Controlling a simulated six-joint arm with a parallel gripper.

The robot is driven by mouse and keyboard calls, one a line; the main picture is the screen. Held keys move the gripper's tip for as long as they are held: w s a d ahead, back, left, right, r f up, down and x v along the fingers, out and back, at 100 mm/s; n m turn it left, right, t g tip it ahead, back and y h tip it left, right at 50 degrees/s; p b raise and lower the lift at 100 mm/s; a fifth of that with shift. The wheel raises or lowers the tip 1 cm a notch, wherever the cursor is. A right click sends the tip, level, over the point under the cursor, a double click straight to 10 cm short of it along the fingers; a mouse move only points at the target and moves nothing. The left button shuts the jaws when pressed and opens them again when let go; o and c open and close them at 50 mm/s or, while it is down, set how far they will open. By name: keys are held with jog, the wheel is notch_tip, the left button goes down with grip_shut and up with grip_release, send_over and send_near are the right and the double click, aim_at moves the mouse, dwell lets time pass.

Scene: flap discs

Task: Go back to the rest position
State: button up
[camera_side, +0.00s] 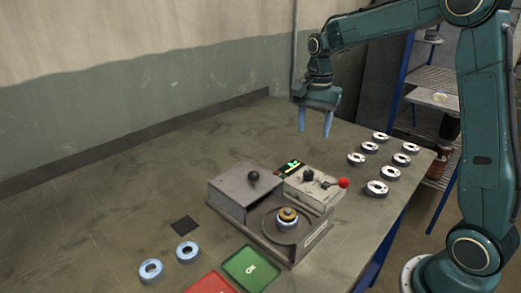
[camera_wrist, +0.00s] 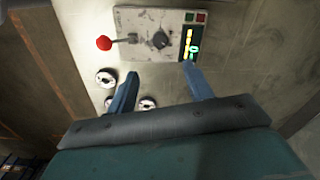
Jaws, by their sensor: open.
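My gripper (camera_side: 315,120) is open and empty, held in the air above the table behind the test machine. Its two blue fingers stand apart and also show in the wrist view (camera_wrist: 162,84). The machine has a grey box (camera_side: 247,188) with a black knob and a control box (camera_side: 306,188) with a red-tipped lever (camera_side: 343,183). A flap disc (camera_side: 287,218) with a yellowish centre sits on the machine's round seat. In the wrist view the control box (camera_wrist: 150,22), red lever knob (camera_wrist: 103,43) and lit display (camera_wrist: 191,45) lie beyond the fingers.
Several flap discs (camera_side: 377,188) stand in rows at the table's right. Two bluish discs (camera_side: 151,270) lie front left, near a black square (camera_side: 185,226), a green OK tray (camera_side: 250,268) and a red tray (camera_side: 211,284). A shelf (camera_side: 433,79) stands behind. The table's back left is clear.

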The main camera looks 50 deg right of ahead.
jog(key=s+a+r+n+t, duration=0.1)
jog(key=s+a+n+t, duration=0.1)
jog(key=s+n, duration=0.3)
jog(key=s+a+r+n+t, duration=0.1)
jog(key=s+a+n, duration=0.4)
jog(key=s, duration=0.5)
jog(key=s+a+r+n+t, duration=0.2)
jog(key=s+a+r+n, duration=0.1)
jog(key=s, duration=0.5)
jog(key=shift+s+a+r+n+t, duration=0.25)
jog(key=shift+s+a+n+t, duration=0.1)
jog(key=shift+a+n, duration=0.55)
jog(key=shift+w+d, duration=0.1)
jog(key=shift+d, duration=0.05)
